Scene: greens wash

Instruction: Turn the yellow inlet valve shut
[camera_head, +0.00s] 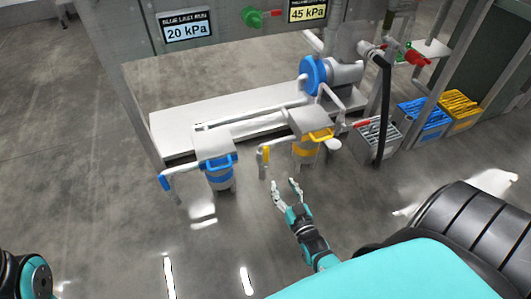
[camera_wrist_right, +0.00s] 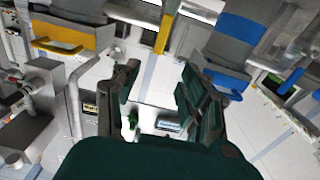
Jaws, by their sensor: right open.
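The yellow inlet valve's handle (camera_head: 265,153) is a short yellow bar at a grey pipe that bends down beside the yellow-banded canister (camera_head: 306,150). The bar also shows at the top of the right wrist view (camera_wrist_right: 165,28), past the fingertips. My right gripper (camera_head: 285,186) is open and empty. It is apart from the handle, nearer to me and slightly right of it in the head view. In the right wrist view its two fingers (camera_wrist_right: 160,82) are spread with nothing between them. My left gripper is out of view.
A blue-banded canister (camera_head: 220,172) with a blue handle bar (camera_head: 164,183) stands to the left. A white bench (camera_head: 175,125) lies behind. Grey, blue (camera_head: 424,120) and yellow crates (camera_head: 460,110) stand at the right. Floor left of my right arm is clear.

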